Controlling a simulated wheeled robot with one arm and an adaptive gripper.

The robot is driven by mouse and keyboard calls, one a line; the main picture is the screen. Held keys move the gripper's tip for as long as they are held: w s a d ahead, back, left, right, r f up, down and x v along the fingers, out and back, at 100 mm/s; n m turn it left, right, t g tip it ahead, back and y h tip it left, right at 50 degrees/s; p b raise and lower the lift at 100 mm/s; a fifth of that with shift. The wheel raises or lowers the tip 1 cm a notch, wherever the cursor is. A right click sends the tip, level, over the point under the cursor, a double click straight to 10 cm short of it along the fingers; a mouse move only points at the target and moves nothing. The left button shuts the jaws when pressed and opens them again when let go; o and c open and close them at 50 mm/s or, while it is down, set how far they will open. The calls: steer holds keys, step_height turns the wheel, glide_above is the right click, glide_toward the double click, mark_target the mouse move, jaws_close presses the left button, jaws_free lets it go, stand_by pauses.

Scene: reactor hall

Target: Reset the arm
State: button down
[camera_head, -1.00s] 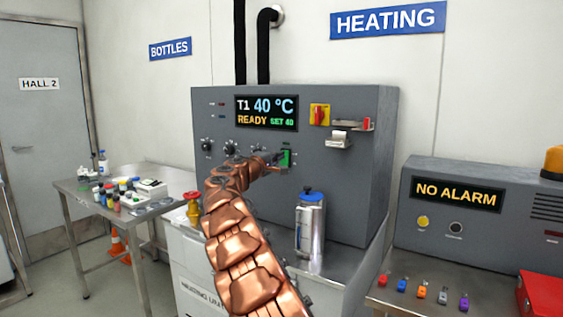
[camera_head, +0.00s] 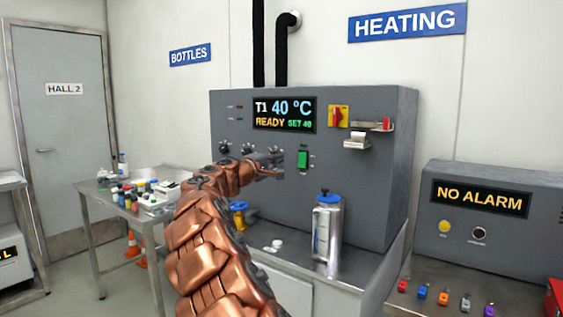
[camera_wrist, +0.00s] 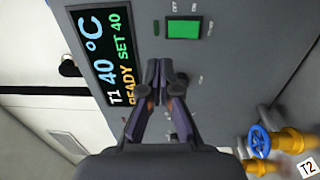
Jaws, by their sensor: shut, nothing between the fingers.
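My arm, in copper segments, reaches up from the bottom of the head view. My gripper (camera_head: 276,160) is at its end, in front of the grey heating unit (camera_head: 372,195), just left of the lit green switch (camera_head: 303,159). In the wrist view my gripper (camera_wrist: 158,64) is shut, its fingertips together and empty, and the green switch (camera_wrist: 184,29) lies beyond the tips, apart from them in the picture. The display (camera_head: 284,114) reads T1 40 °C, READY, SET 40.
A metal flask with blue lid (camera_head: 327,230) stands on the bench, right of my arm. A yellow valve with a blue handwheel (camera_wrist: 259,140) shows in the wrist view. A side table (camera_head: 88,187) with bottles is at left, the alarm box (camera_head: 480,245) at right.

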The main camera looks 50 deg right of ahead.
steer(key=shift+a, duration=0.2)
stand_by(0.6)
steer(key=s+a+f+y+p, duration=0.3)
steer(key=s+a+f+y, duration=0.3)
steer(key=a, duration=1.2)
steer(key=s+a+f+g+y+p, duration=0.1)
steer(key=s+a+f+y+p, duration=0.2)
steer(key=s+a+f+y, duration=0.3)
steer(key=s+a+f+y+p, duration=0.3)
steer(key=s+a+f, duration=0.9)
steer(key=a, duration=2)
steer(key=s+y, duration=0.3)
steer(key=s, duration=0.4)
steer(key=shift+s+a+g+y+p, duration=0.2)
steer(key=shift+s+g+y+p, duration=0.05)
steer(key=shift+g+y+p, duration=0.15)
steer(key=c, duration=1.9)
jaws_free()
